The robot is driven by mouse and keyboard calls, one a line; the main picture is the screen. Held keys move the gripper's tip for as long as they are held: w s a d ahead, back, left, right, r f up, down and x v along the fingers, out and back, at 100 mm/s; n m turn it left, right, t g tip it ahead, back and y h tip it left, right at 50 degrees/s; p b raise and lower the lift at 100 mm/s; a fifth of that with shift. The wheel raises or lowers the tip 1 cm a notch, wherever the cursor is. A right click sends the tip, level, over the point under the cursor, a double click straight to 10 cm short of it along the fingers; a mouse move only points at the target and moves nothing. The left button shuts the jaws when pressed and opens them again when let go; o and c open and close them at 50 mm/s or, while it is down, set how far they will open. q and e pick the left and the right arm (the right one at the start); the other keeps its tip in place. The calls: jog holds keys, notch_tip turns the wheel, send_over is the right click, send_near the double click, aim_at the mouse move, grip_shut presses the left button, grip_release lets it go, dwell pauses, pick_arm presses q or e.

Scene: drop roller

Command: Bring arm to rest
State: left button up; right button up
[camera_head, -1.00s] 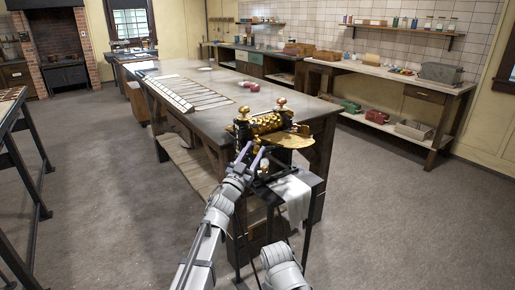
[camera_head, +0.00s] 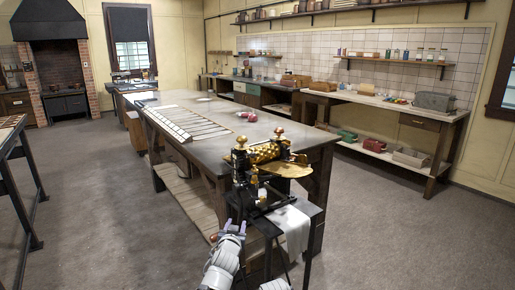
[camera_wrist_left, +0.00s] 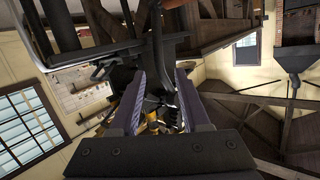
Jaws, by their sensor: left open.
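My left gripper (camera_head: 232,229) is low in the head view, left of a small dark stand, with its two purple-grey fingers pointing up and apart. In the left wrist view the fingers (camera_wrist_left: 160,98) are spread with nothing held between them. Dark metal parts and some brass-coloured pieces show beyond them. The brass roller machine (camera_head: 264,153) stands on the dark stand (camera_head: 268,222), above and to the right of the gripper. A white cloth (camera_head: 291,229) hangs over the stand's front. My right gripper does not show; only a grey-white part of my body shows at the bottom edge.
The long grey worktable (camera_head: 203,112) stands behind the machine, with a row of pale strips (camera_head: 184,122) and small red items (camera_head: 247,116). A side bench (camera_head: 398,105) runs along the right wall. Another table (camera_head: 14,160) stands at the left. The floor between is clear.

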pick_arm(q)
jog(key=s+f+g+y, duration=0.2)
jog(key=s+f+g, duration=0.7)
jog(key=s+f, duration=0.55)
jog(key=s+d+f+m+g, duration=0.1)
jog(key=s+g, duration=0.2)
jog(key=s, duration=0.5)
jog(key=s+d+f+m+g, duration=0.15)
jog(key=s+g, duration=0.25)
jog(key=s, duration=0.5)
notch_tip(320, 180, up, 14)
jog(key=a+p, duration=0.1)
jog(key=p, duration=1.3)
jog(key=shift+w+r+n, duration=0.15)
jog(key=shift+w+n, duration=0.05)
jog(key=shift+n, duration=0.25)
jog(key=shift+c, duration=0.3)
